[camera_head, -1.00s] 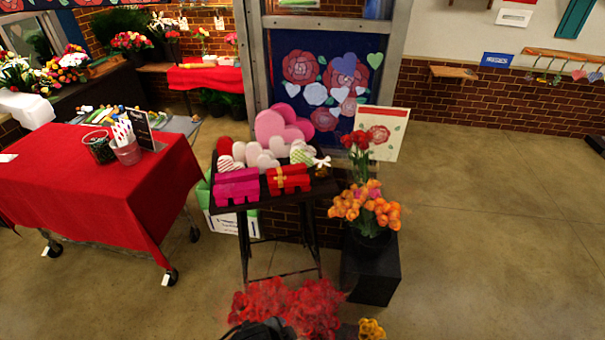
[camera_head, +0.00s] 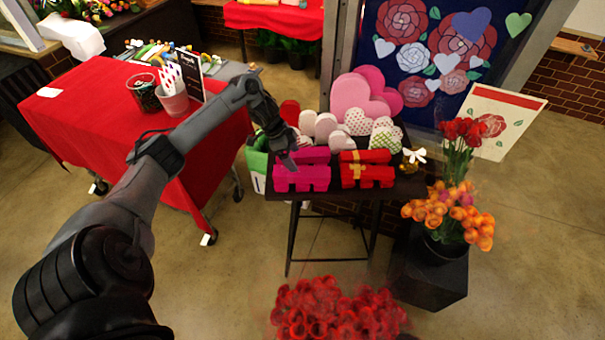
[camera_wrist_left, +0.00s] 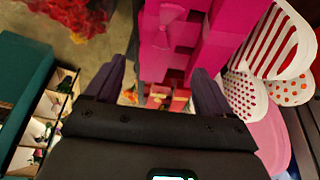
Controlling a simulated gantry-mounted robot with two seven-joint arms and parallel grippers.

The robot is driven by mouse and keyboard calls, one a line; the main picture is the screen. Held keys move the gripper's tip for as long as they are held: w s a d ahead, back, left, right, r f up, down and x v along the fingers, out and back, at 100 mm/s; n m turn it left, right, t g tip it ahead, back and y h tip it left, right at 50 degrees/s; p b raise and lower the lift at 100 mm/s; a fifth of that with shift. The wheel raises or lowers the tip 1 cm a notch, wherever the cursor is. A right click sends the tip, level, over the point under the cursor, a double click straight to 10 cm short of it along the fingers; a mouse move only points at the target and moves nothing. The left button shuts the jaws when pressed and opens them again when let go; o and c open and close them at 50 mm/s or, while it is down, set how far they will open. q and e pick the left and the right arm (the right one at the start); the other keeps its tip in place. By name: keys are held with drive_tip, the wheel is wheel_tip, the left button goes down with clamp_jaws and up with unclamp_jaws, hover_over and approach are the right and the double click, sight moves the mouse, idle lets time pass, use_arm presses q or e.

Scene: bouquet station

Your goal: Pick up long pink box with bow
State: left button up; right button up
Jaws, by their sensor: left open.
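The long pink box with bow (camera_head: 302,177) rests on the small black table, at its front left. My right gripper is not in view.
A red box with a gold ribbon (camera_head: 366,172) sits right beside the pink box. Heart-shaped boxes (camera_head: 350,97) stand behind. A vase of orange flowers (camera_head: 447,218) is to the right, and red flowers (camera_head: 335,310) are in front. A red-covered table (camera_head: 100,105) is at left.

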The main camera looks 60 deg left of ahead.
sight(302, 171)
use_arm(q)
drive_tip(key=shift+p+x, duration=0.5)
drive_tip(key=shift+x, duration=3.9)
drive_tip(key=shift+s+d, duration=0.1)
drive_tip(key=shift+d, duration=0.05)
drive_tip(key=shift+c, duration=0.5)
drive_tip(key=c, duration=1)
drive_tip(key=shift+r, duration=0.1)
